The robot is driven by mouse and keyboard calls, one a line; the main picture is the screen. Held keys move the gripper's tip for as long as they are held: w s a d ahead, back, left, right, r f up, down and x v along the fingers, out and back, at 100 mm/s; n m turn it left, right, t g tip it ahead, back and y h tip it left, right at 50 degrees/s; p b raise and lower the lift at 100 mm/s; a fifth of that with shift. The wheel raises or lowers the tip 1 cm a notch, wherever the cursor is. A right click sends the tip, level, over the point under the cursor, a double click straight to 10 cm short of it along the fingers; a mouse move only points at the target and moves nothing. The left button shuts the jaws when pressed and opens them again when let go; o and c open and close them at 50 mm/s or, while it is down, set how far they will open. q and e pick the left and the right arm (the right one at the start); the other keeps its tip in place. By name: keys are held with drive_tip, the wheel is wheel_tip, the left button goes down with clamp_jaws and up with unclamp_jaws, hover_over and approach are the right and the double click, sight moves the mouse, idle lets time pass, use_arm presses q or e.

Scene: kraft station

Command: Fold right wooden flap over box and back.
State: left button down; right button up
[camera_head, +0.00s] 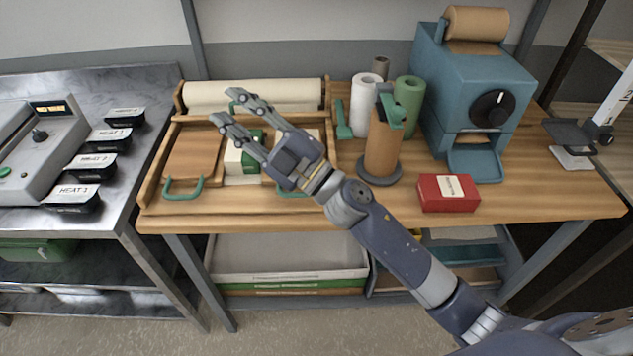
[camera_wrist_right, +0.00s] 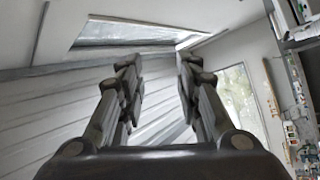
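A wooden folding frame (camera_head: 150,190) lies on the workbench in the head view. Its left brown flap (camera_head: 193,153) lies flat, with a green handle (camera_head: 183,192) at the front. A white box (camera_head: 235,168) with a green band sits in the middle. The right flap (camera_head: 313,142) is mostly hidden behind my right gripper; part of its green handle (camera_head: 290,192) shows. My right gripper (camera_head: 225,106) is above the frame, fingers apart and empty, pointing up and left. In the right wrist view my gripper (camera_wrist_right: 157,65) is open before wall and ceiling. My left gripper is out of view.
A white paper roll (camera_head: 250,95) lies behind the frame. To the right stand a brown roll on a stand (camera_head: 382,145), a green roll (camera_head: 408,100), a red box (camera_head: 447,193) and a blue dispenser (camera_head: 475,85). A steel table (camera_head: 90,225) with black trays is at left.

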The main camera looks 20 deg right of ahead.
drive_tip(key=s+a+n+g+y, duration=0.2)
drive_tip(key=a+n+g+y, duration=0.3)
drive_tip(key=n+g, duration=0.4)
wheel_tip(320, 180, down, 8)
drive_tip(key=s+a+n+g+h, duration=0.1)
drive_tip(key=a+n+g+h, duration=0.1)
drive_tip(key=n+g+h, duration=0.4)
drive_tip(key=w+d+f+m+g+h, duration=0.1)
drive_tip(key=w+d+f+h, duration=0.15)
drive_tip(key=d+h, duration=0.65)
drive_tip(key=w+d+f+m+g+h, duration=0.1)
drive_tip(key=w+d+f+h, duration=0.15)
drive_tip(key=d, duration=1.15)
drive_tip(key=shift+h, duration=0.45)
drive_tip(key=f+p, duration=0.1)
drive_tip(key=f, duration=0.2)
drive_tip(key=a+f+p, duration=0.1)
drive_tip(key=f, duration=0.3)
drive_tip(key=a+f, duration=0.1)
drive_tip(key=f, duration=0.2)
drive_tip(key=shift+f+p, duration=0.3)
drive_tip(key=shift+p, duration=0.1)
